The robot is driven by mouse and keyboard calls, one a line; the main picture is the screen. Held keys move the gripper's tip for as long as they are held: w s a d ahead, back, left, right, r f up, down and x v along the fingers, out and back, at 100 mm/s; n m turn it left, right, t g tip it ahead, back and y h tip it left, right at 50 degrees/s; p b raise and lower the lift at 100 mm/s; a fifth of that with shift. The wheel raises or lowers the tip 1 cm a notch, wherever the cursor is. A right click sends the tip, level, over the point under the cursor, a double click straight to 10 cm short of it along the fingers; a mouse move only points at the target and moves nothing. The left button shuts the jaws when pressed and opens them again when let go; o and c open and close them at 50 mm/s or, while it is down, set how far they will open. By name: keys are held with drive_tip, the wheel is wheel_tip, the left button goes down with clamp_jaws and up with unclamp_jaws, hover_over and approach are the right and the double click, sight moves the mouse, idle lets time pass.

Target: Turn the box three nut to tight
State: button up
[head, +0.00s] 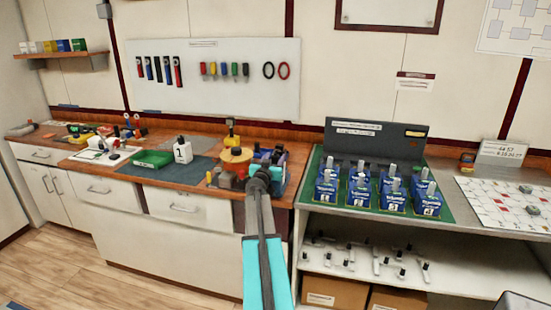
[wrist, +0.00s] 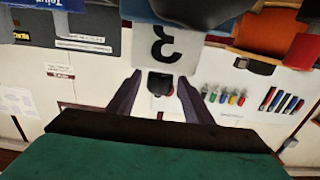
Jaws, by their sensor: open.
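A pale panel with a large upside-down "3" (wrist: 162,45) is at the top middle of the wrist view, which shows the room inverted. Just below it a small dark square piece (wrist: 160,83) sits between my fingers; I cannot tell for sure whether it is the nut. My gripper (wrist: 157,92) is open, with one dark finger on each side of that piece and gaps visible. In the head view my gripper (head: 262,174) is over the bench's right end, by a cluster of blue and red items (head: 275,160). The box three label is hidden there.
A white box marked "1" (head: 183,151) and a green tray (head: 152,159) stand to the left. An orange-yellow round piece (head: 236,155) is close beside my gripper. Several blue boxes (head: 393,200) stand on a green mat at right.

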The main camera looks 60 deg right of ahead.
drive_tip(key=shift+w+d, duration=0.1)
drive_tip(key=shift+d, duration=0.3)
drive_tip(key=c, duration=1.1)
drive_tip(key=shift+o, duration=0.2)
drive_tip(key=shift+w, duration=0.1)
